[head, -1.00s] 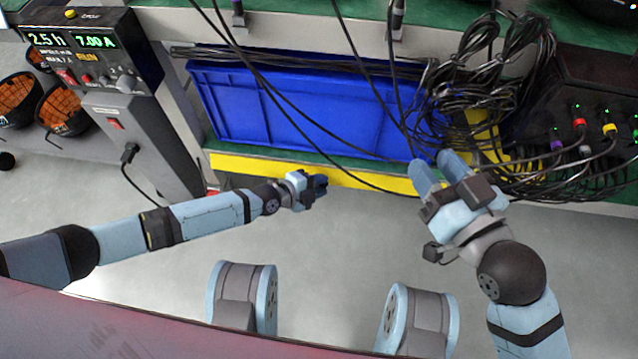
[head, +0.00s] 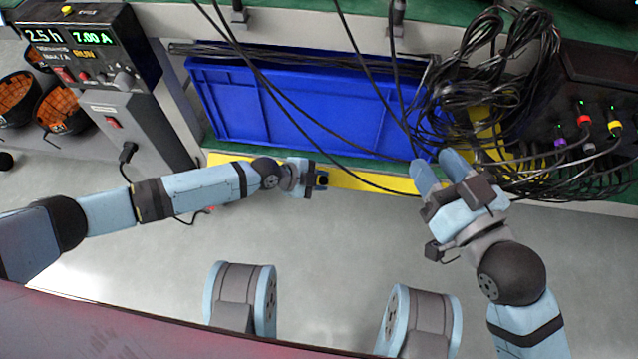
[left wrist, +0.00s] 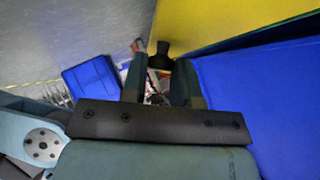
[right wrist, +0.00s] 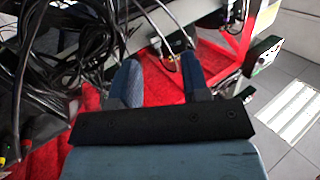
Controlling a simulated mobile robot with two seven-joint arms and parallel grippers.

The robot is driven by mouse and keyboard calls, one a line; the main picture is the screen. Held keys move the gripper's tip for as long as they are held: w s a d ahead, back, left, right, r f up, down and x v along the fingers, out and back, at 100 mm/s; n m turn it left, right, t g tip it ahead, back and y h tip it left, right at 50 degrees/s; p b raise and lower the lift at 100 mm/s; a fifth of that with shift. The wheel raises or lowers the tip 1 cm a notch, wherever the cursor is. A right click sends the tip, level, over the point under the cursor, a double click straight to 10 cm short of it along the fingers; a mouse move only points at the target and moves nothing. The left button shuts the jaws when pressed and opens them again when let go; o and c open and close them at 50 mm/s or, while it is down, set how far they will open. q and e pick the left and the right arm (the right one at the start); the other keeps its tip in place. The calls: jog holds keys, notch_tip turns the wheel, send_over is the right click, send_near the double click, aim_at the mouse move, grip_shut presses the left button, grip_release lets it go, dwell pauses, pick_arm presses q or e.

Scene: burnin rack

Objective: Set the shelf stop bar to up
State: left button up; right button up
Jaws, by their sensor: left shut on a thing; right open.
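The yellow shelf stop bar (head: 365,184) runs along the front edge of the shelf, below the blue crate (head: 300,108). It also shows in the left wrist view (left wrist: 225,22). My left gripper (head: 321,181) is at the front of the bar, near its middle. It is shut on a small black knob (left wrist: 160,60) at the bar; the fingers hide part of the knob. Whether the bar is up or down is hard to tell. My right gripper (head: 438,168) is open and empty, in front of the bar's right end, with its fingers apart in the right wrist view (right wrist: 160,82).
Black cables hang across the crate, with a tangled bundle (head: 490,75) at the right. A panel with coloured plugs (head: 590,105) stands at the far right. A control box (head: 85,45) stands at the left. The grey floor in front of the shelf is clear.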

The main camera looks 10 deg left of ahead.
pick_arm(q)
jog(key=shift+w+r+g+b, duration=0.15)
jog(key=shift+w+g+b, duration=0.05)
jog(key=shift+g+b, duration=0.25)
jog(key=shift+r+n+g+b, duration=0.25)
jog(key=shift+n+b, duration=0.05)
jog(key=shift+n, duration=0.1)
pick_arm(e)
jog(key=shift+w+d+r+n+t+y, duration=0.45)
jog(key=shift+w+n, duration=0.2)
jog(key=shift+n, duration=0.25)
jog(key=shift+r, duration=0.1)
pick_arm(q)
jog(key=shift+r, duration=0.1)
jog(key=o, duration=0.9)
jog(key=shift+c, duration=0.2)
